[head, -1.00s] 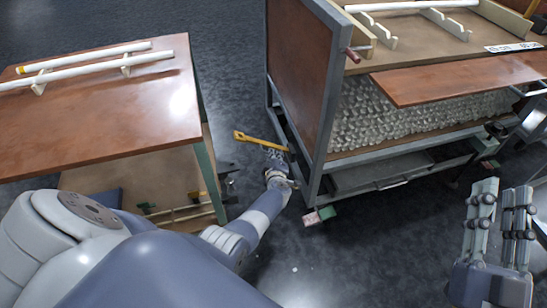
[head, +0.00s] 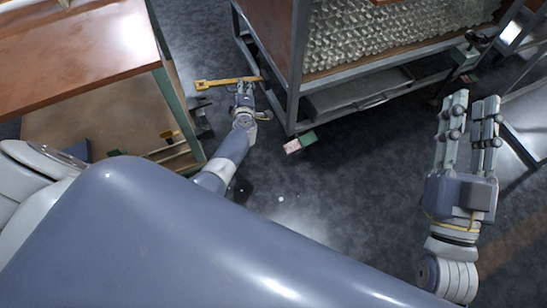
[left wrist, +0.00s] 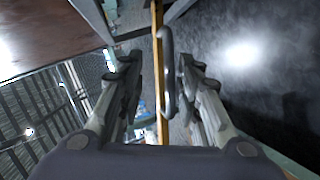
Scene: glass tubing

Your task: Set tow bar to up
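The tow bar (head: 222,83) is a yellow bar with a wider end at left. It extends low from the cart's (head: 297,60) lower frame. My left gripper (head: 243,90) is just in front of the bar, near its cart end. In the left wrist view the bar (left wrist: 158,95) runs lengthwise between the two spread fingers of my left gripper (left wrist: 158,70), with a grey handle-like loop (left wrist: 168,70) beside it. Firm contact cannot be seen. My right gripper (head: 470,115) is open and empty at right, over the floor.
A wooden table (head: 85,55) with a lower shelf stands at left, close to my left arm.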

